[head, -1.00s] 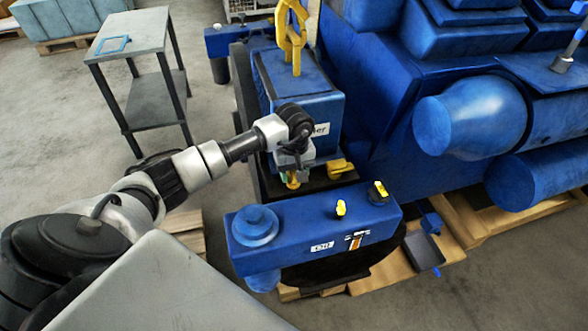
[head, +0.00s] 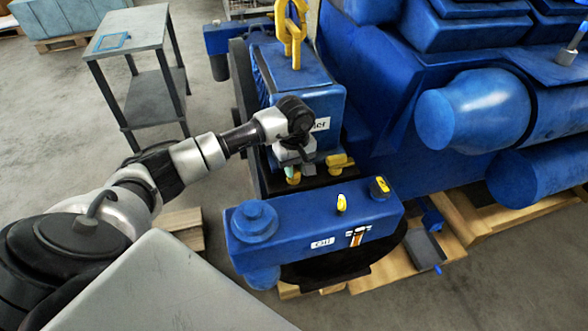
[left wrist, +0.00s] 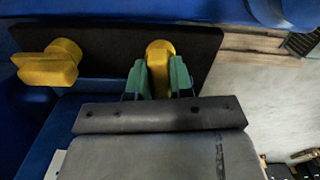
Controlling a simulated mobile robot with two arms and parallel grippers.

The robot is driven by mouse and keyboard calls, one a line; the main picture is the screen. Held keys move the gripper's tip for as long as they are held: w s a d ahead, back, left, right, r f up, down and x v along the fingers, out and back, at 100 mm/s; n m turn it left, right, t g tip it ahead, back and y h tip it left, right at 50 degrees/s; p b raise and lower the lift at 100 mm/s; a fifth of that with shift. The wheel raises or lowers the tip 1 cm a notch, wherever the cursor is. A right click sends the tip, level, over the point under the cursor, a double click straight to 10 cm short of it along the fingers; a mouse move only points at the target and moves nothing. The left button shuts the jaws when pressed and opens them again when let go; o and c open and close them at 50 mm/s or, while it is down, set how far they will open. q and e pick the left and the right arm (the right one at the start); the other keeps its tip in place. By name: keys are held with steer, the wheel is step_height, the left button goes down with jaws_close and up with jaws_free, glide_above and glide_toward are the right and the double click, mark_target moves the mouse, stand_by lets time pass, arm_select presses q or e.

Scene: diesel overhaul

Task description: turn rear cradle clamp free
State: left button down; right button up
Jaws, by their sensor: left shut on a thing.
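My left gripper (head: 293,174) reaches down to the black plate at the foot of the blue boxed unit (head: 312,105). In the left wrist view, its green fingertips (left wrist: 160,77) are shut on a yellow clamp (left wrist: 160,52), one on each side of the knob. The clamp sits at the black plate (left wrist: 200,50); its lower part is hidden by the gripper. A second yellow clamp (left wrist: 48,63) stands apart on the same plate, and it also shows in the head view (head: 340,163). My right gripper is not in view.
A blue housing (head: 315,225) with yellow knobs stands just in front of the clamps. The large blue engine (head: 400,110) is close on the right. A grey side table (head: 130,45) stands at the back left, with open floor around it.

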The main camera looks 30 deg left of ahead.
arm_select(q)
steer(key=n+b, duration=0.3)
steer(key=shift+w+f+n, duration=0.15)
steer(key=shift+n, duration=0.15)
steer(key=n+b, duration=0.3)
steer(key=n, duration=0.1)
steer(key=shift+w+n, duration=0.1)
steer(key=shift+n, duration=0.2)
steer(key=n+b, duration=0.2)
steer(key=n, duration=0.2)
steer(key=shift+w, duration=0.1)
steer(key=shift+a+r+n+b, duration=0.15)
steer(key=shift+n+b, duration=0.65)
steer(key=shift+n, duration=1)
steer(key=shift+r+n, duration=0.1)
steer(key=shift+n, duration=0.2)
steer(key=c, duration=1)
jaws_free()
